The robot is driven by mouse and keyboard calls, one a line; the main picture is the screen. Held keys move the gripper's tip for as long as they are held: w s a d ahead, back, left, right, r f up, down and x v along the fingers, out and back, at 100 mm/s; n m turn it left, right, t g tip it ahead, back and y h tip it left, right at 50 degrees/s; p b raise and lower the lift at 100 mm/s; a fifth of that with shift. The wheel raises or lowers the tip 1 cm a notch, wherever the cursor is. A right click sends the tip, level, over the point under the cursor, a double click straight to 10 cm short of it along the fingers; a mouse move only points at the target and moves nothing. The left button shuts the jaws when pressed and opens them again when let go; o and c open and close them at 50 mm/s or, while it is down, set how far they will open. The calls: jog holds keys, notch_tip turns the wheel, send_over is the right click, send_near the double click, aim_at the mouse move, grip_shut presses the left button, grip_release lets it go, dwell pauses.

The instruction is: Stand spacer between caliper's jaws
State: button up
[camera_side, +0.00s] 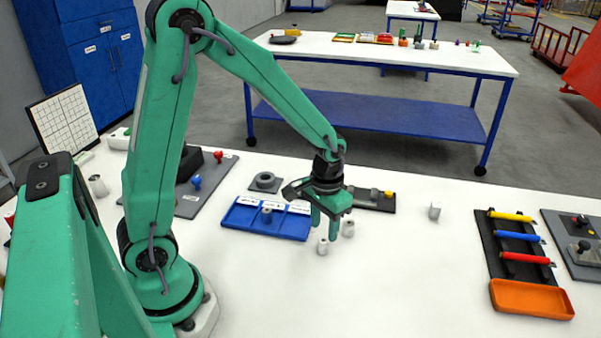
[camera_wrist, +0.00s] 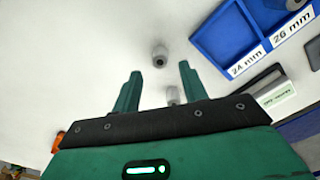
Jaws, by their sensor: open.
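Two small grey cylindrical spacers stand on the white table. The front spacer (camera_side: 322,246) is below my gripper (camera_side: 326,222); the other spacer (camera_side: 348,228) is just behind and to its right. In the wrist view, the front spacer (camera_wrist: 159,56) shows between and slightly beyond the open fingertips (camera_wrist: 160,70), touching neither. The other spacer (camera_wrist: 172,96) is partly hidden by my gripper body.
A blue labelled tray (camera_side: 262,229) with a grey cylinder (camera_side: 267,215) in it lies left of my gripper. A dark ring-shaped fixture (camera_side: 265,182) is behind it. A small pale block (camera_side: 435,211) and an orange tray (camera_side: 532,298) are rightward. The front middle of the table is clear.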

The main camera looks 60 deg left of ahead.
aim_at(323, 240)
notch_tip(323, 240, up, 6)
jog(key=shift+r, duration=0.25)
jog(key=shift+r, duration=0.1)
dwell(0.6)
jog(key=s+r+m+t, duration=0.1)
jog(key=s+r+t, duration=0.3)
jog(key=s+r, duration=0.7)
jog(key=shift+r+t, duration=0.15)
jog(key=shift+t, duration=0.25)
jog(key=shift+o, duration=0.3)
jog(key=shift+s+r+t, duration=0.25)
jog(key=shift+s+t, duration=0.15)
jog(key=shift+s, duration=0.6)
jog(key=shift+o, duration=0.2)
jog(key=shift+w, duration=0.1)
